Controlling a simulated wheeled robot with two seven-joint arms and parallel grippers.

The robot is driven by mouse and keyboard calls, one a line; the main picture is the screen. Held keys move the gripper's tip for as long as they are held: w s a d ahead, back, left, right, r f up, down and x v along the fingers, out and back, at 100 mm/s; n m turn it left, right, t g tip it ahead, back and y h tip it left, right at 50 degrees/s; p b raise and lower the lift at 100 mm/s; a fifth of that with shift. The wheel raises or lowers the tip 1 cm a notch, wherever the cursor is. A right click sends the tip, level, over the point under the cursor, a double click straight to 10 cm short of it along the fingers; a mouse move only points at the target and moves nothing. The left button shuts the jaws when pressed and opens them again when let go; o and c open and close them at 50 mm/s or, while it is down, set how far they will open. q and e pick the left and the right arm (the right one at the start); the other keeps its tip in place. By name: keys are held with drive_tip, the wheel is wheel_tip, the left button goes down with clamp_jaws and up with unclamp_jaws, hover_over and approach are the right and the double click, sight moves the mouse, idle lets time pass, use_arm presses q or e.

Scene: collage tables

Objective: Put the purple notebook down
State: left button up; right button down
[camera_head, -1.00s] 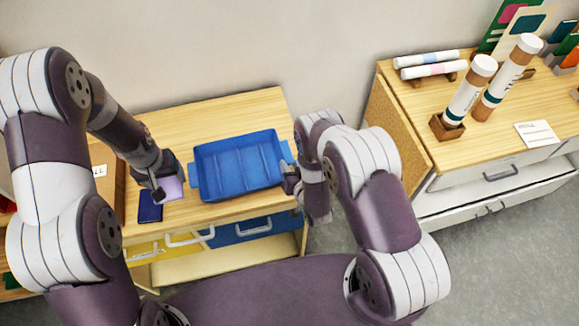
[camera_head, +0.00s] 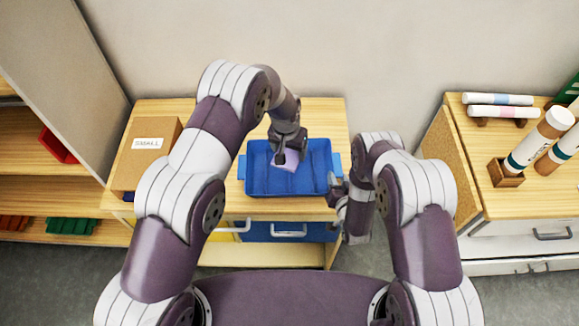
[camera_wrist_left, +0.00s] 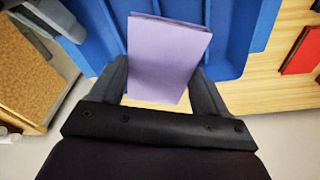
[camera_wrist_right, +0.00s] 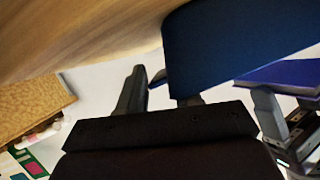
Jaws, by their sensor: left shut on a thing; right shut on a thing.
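The purple notebook (camera_head: 287,159) is held by my left gripper (camera_head: 284,150), over the blue tray (camera_head: 320,184) in the head view. In the left wrist view the notebook (camera_wrist_left: 165,55) stands between the fingers, with the tray (camera_wrist_left: 235,35) behind it. I cannot tell if the notebook touches the tray floor. My right gripper (camera_head: 338,190) is at the tray's right end, shut on its handle. In the right wrist view a dark blue panel of the tray (camera_wrist_right: 235,45) fills the space beyond the fingers.
The tray stands on a wooden table (camera_head: 325,112). A cardboard box labelled SMALL (camera_head: 148,150) is at its left. A red flat thing (camera_wrist_left: 303,52) lies on the wood in the left wrist view. A second table (camera_head: 470,160) with white-capped tubes stands at the right.

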sight(289, 163)
use_arm(q)
wheel_tip(289, 163, down, 8)
drive_tip(key=shift+w+r, duration=0.1)
drive_tip(key=shift+r, duration=0.15)
use_arm(e)
drive_tip(key=shift+s+f, duration=0.1)
drive_tip(key=shift+f, duration=0.05)
use_arm(q)
drive_tip(key=shift+f, duration=0.55)
